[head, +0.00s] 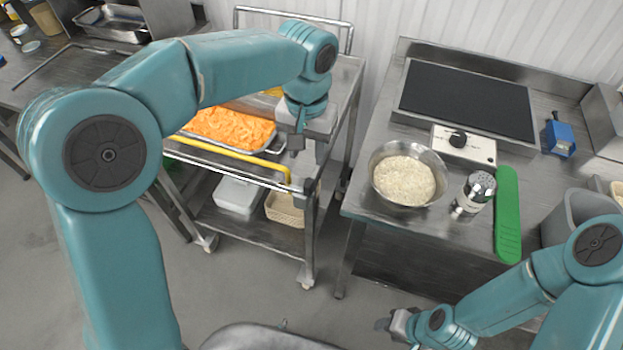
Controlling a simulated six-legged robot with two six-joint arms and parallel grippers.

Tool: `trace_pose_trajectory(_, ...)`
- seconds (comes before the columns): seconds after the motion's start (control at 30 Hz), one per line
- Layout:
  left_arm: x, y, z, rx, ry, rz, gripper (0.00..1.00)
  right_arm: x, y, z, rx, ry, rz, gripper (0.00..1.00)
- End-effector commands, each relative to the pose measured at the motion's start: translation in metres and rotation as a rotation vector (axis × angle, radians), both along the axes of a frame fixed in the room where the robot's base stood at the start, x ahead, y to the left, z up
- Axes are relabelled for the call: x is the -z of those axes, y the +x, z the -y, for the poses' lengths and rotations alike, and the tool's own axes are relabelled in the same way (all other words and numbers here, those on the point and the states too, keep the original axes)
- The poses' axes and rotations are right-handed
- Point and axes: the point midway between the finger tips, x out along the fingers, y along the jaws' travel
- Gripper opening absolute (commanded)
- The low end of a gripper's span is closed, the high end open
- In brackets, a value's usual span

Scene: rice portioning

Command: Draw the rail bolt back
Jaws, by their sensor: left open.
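A yellow rail (229,155) runs along the front edge of the metal trolley (357,68) and bends down at its right end. I cannot make out the rail bolt as a separate part; my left gripper and wrist hide some of that corner. My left gripper (300,153) is open and points down at the trolley's right front corner, close to the rail's right end. I cannot tell whether it touches anything. My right gripper (386,324) is low at the bottom, in front of the right table and far from the rail; its jaws are too small to read.
A tray of orange food (231,127) sits on the trolley, with a white box (238,194) and a basket (284,208) below. Open floor lies in front.

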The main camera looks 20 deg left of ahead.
Motion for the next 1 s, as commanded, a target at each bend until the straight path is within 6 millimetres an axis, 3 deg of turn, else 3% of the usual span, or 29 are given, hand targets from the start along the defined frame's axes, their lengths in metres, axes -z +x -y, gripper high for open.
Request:
trace_pose_trajectory(0.2,0.055,-0.001,0.000,0.002,0.001,-0.006,0.45,-0.001,0.000,0.000,0.000,0.000,0.000,0.43)
trace_pose_trajectory(0.43,0.097,0.001,0.002,0.003,0.001,-0.004,0.45,-0.003,0.000,0.000,0.000,0.000,0.000,0.43)
trace_pose_trajectory(0.6,0.111,0.003,0.003,0.004,0.000,0.000,0.45,-0.004,0.000,0.000,0.000,0.000,0.000,0.43)
trace_pose_trajectory(0.9,0.113,0.004,0.003,0.004,0.000,0.000,0.45,-0.003,0.000,0.000,0.000,0.000,0.000,0.43)
trace_pose_trajectory(1.0,0.113,0.004,0.003,0.004,0.000,0.000,0.12,-0.003,0.000,0.000,0.000,0.000,0.000,0.43)
